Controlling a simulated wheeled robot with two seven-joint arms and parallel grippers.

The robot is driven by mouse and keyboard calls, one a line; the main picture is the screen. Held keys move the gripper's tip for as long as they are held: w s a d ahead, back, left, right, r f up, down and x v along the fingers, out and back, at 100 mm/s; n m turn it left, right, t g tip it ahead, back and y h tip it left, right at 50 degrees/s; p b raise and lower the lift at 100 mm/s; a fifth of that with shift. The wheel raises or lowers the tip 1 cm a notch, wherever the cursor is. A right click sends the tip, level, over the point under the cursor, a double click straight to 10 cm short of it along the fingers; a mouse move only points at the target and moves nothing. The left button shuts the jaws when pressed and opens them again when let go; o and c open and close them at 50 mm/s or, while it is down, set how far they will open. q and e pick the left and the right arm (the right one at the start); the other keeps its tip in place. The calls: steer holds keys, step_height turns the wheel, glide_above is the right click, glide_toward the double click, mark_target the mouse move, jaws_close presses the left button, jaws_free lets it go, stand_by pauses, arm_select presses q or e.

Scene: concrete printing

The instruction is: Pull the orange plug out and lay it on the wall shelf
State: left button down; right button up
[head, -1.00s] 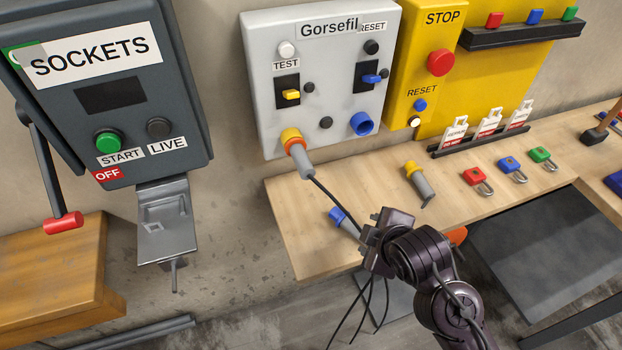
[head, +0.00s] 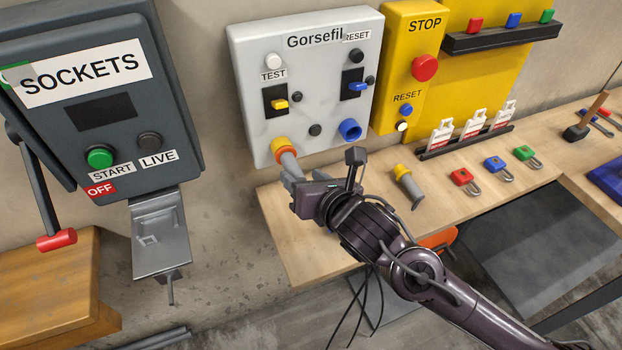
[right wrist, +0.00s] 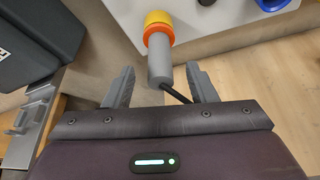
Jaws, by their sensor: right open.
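The orange plug (head: 286,152) has a grey body and an orange ring. It sits in the yellow-rimmed socket (head: 280,144) at the lower left of the grey Gorsefil panel. It also shows in the right wrist view (right wrist: 160,62), with its black cable leading down from its end. My right gripper (head: 288,178) is open, just below the plug. In the right wrist view its fingers (right wrist: 160,80) stand on either side of the plug's rear end, with gaps showing. A wooden shelf (head: 295,235) runs along the wall below the panel. My left gripper is not in view.
A yellow-and-grey plug (head: 404,182) and red, blue and green padlocks (head: 494,167) lie on the wooden shelf. An empty blue socket (head: 349,130) is right of the plug. The SOCKETS cabinet (head: 120,165) with a red-ended lever stands left.

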mark_target(294, 172)
steer(key=p+x, duration=0.1)
steer(key=x, duration=0.3)
steer(key=shift+r, duration=0.1)
steer(key=shift+w+a+f, duration=0.25)
steer(key=shift+w+f, duration=0.1)
steer(key=shift+w, duration=0.2)
jaws_close()
steer(key=shift+s, duration=0.15)
steer(key=shift+s+f, duration=0.1)
steer(key=shift+s+d, duration=0.2)
steer(key=shift+s, duration=0.25)
steer(key=shift+s+d, duration=0.2)
steer(key=shift+s, duration=0.25)
steer(key=shift+s+d+b, duration=0.15)
steer(key=shift+s+d, duration=0.1)
steer(key=shift+s, duration=0.6)
steer(key=shift+s+d+b, duration=0.15)
steer(key=shift+s+d, duration=0.1)
steer(key=shift+s, duration=0.6)
